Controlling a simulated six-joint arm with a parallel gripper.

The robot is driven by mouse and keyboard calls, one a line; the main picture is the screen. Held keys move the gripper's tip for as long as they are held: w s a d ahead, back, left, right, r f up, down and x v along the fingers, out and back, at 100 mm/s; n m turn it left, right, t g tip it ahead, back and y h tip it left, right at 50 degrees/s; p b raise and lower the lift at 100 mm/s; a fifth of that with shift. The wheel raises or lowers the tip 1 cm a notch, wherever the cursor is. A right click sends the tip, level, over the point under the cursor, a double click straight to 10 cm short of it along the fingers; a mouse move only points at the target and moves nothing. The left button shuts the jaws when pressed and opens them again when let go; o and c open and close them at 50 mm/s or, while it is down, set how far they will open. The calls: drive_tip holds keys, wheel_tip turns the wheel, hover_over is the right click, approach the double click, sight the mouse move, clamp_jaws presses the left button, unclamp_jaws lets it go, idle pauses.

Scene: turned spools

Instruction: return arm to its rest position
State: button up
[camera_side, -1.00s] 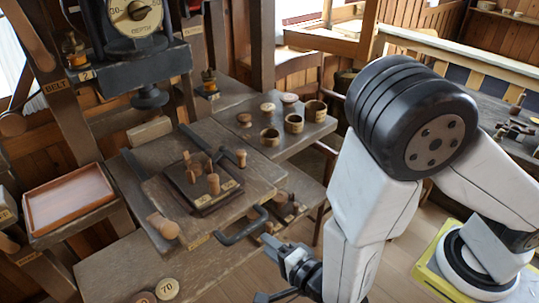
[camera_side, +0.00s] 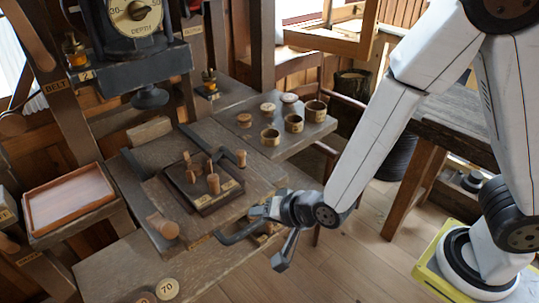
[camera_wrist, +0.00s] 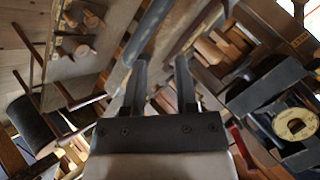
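My gripper (camera_side: 268,236) is at the front right edge of the wooden bench in the side view, close to the dark curved handle (camera_side: 238,233). In the wrist view my gripper (camera_wrist: 160,75) has its two dark fingers apart, with nothing seen held between them. Several turned wooden spools (camera_side: 213,184) stand on a dark square board (camera_side: 206,198) on the bench, left of my gripper. Whether my gripper touches the handle cannot be told.
A copper-coloured tray (camera_side: 68,197) is at far left. Small round cups (camera_side: 294,123) stand on the back shelf. The dial machine (camera_side: 137,15) rises behind. Open floor (camera_side: 340,255) lies right of my gripper.

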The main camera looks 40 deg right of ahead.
drive_tip(key=s+d+r+n+g+h, duration=0.1)
drive_tip(key=s+d+n+g, duration=0.2)
drive_tip(key=d, duration=0.6)
drive_tip(key=s+d+r+n+g+h, duration=0.1)
drive_tip(key=s+d+n+g, duration=0.3)
drive_tip(key=d, duration=0.5)
drive_tip(key=shift+r+n, duration=0.7)
drive_tip(key=shift+r, duration=0.1)
